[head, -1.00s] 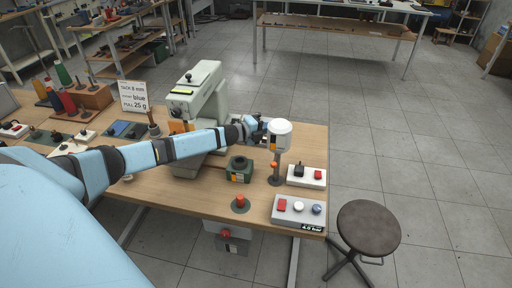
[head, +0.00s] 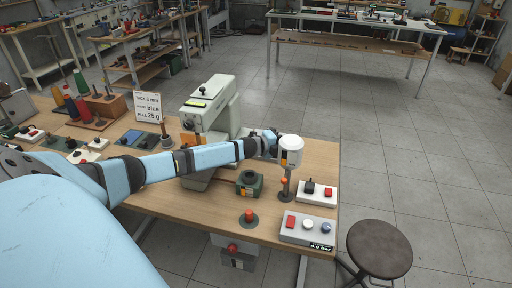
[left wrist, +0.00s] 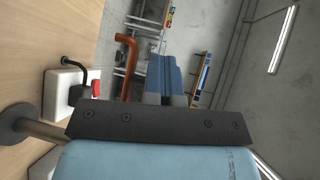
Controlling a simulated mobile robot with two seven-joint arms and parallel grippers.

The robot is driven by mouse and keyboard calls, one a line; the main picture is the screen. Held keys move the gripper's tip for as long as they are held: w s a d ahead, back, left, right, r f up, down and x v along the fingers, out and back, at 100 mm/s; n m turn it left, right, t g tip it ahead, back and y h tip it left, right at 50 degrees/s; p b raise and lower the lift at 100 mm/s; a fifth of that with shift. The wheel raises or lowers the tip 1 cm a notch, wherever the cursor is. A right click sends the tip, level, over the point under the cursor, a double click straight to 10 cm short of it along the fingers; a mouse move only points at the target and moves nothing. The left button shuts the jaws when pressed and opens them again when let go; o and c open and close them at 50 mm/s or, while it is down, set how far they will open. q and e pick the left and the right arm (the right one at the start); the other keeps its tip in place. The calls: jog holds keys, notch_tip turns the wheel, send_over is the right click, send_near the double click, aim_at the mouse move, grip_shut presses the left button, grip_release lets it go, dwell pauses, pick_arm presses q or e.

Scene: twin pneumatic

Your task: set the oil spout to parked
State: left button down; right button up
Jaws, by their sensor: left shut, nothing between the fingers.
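The oiler is a white canister (head: 291,151) upright on a thin grey post near the table's right edge, with a small orange part (head: 284,182) low on the post. In the left wrist view an orange-brown bent pipe (left wrist: 128,68), which looks like the oil spout, stands left of my fingers. My left gripper (head: 274,139) is beside the canister's upper left, behind it in part; contact cannot be told. Its blue fingers (left wrist: 166,72) are shut and empty, apart from the pipe in the picture. The spout is mostly hidden in the head view. My right gripper is not in view.
A pale green machine (head: 214,108) stands left of the oiler. A green block with a round opening (head: 249,183), a red-topped knob (head: 249,217), a switch box (head: 317,193) and a button panel (head: 307,230) surround the post. A stool (head: 379,249) stands right.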

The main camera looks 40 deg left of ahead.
pick_arm(q)
jog(key=shift+s+d+f, duration=0.1)
jog(key=shift+d, duration=0.35)
jog(key=a+b+v, duration=0.1)
jog(key=v, duration=1.3)
jog(key=shift+w, duration=0.25)
jog(key=shift+d, duration=0.15)
